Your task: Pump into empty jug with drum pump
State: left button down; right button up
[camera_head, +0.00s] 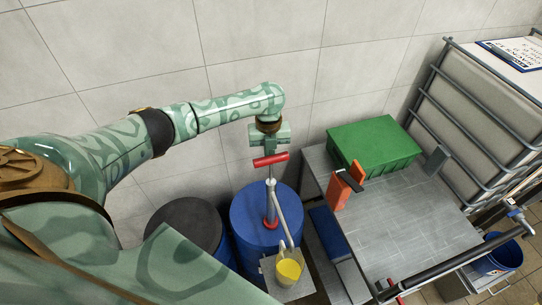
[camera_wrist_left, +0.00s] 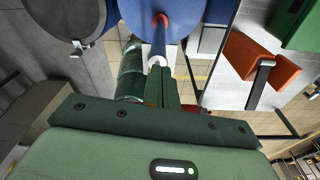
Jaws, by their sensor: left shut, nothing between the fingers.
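The drum pump stands upright on a blue drum (camera_head: 252,212), with a red T-handle (camera_head: 271,159) on top of a grey rod. Its curved grey spout (camera_head: 281,215) comes down to a yellow jug (camera_head: 288,273) on a small grey stand. My left gripper (camera_head: 268,148) is right above the handle, fingers pointing down and shut with nothing between them. In the left wrist view the shut fingers (camera_wrist_left: 165,80) overlap the rod (camera_wrist_left: 159,42); the handle is mostly hidden there, so contact cannot be told. My right gripper is out of view.
A dark-topped drum (camera_head: 184,222) stands left of the blue one. To the right is a grey table (camera_head: 405,225) with a green crate (camera_head: 374,147) and an orange holder (camera_head: 343,186). A caged tank (camera_head: 470,105) and a blue bucket (camera_head: 497,254) are at far right.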

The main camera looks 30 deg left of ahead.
pick_arm(q)
notch_tip(320, 180, up, 16)
jog(key=w+a+p, duration=0.1)
jog(key=p, duration=0.1)
jog(key=shift+w, duration=0.2)
dwell(0.6)
dwell(0.7)
